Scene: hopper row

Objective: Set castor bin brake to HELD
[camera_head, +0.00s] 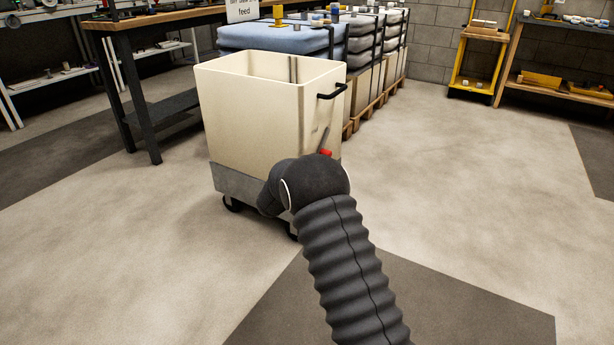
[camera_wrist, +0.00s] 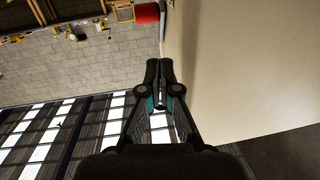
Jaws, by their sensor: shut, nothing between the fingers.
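The castor bin (camera_head: 250,115) is a tall cream box on a grey wheeled base, left of centre in the head view. A red knob (camera_head: 326,153) with a thin grey lever (camera_head: 323,139) shows at its right side, just above my dark arm. My gripper (camera_wrist: 159,76) is shut and empty, below the red piece and close to the wall. My arm hides it in the head view. I cannot read any brake marking.
A black handle (camera_head: 332,91) juts from the bin's upper right side. Stacked pallets with blue-grey sacks (camera_head: 275,38) stand behind it. A dark-legged workbench (camera_head: 140,95) is at the left. The floor to the right (camera_head: 470,165) is clear.

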